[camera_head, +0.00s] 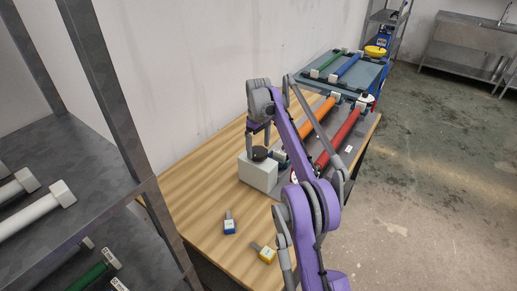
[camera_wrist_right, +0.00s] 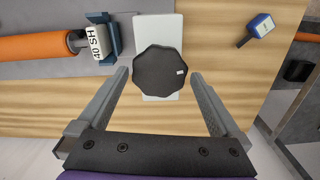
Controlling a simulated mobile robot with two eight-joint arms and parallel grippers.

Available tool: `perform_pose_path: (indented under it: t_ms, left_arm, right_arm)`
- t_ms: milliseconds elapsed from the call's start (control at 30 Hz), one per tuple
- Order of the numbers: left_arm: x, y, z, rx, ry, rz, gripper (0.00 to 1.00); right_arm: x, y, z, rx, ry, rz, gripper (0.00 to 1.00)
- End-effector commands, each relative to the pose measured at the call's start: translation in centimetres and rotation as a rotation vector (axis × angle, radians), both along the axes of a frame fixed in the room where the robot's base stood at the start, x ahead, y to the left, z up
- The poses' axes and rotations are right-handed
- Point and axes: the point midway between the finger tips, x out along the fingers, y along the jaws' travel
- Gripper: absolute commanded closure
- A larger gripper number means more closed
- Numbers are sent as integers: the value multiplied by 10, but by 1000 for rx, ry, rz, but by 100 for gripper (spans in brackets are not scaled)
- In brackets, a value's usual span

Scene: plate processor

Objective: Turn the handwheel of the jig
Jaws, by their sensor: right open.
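The handwheel is a black, many-sided knob (camera_wrist_right: 160,70) on top of a white block (camera_wrist_right: 158,28) in the right wrist view. In the head view the knob (camera_head: 258,154) shows as a dark disc on the white block (camera_head: 258,176), partly hidden by my arm. My right gripper (camera_wrist_right: 160,76) is open, with one finger on each side of the knob and a visible gap at both sides. In the head view the right gripper (camera_head: 258,134) points down above the block. My left gripper is not in view.
An orange roller (camera_head: 308,121) and a red roller (camera_head: 338,138) lie on the jig beside the block. A blue-handled tool (camera_head: 230,227) and a yellow one (camera_head: 264,253) lie on the wooden table (camera_head: 190,200). A shelf (camera_head: 60,160) stands at left, the wall behind.

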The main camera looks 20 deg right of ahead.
Motion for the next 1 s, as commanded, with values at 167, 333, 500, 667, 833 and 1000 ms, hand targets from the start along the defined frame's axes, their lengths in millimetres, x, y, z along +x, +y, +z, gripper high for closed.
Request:
perform_pose_path:
  t_ms: [167,333,500,667,833,1000]
  left_arm:
    - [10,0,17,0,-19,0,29]
    - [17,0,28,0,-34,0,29]
    - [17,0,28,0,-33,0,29]
    - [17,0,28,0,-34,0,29]
    - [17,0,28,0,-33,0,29]
    - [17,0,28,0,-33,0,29]
  right_arm:
    - [2,0,44,0,-5,0,0]
    - [2,0,77,0,-5,0,0]
    - [1,0,90,0,-2,0,0]
    - [0,0,94,0,-1,0,0]
    - [0,0,94,0,-1,0,0]
    - [-1,2,97,-1,-6,-2,0]
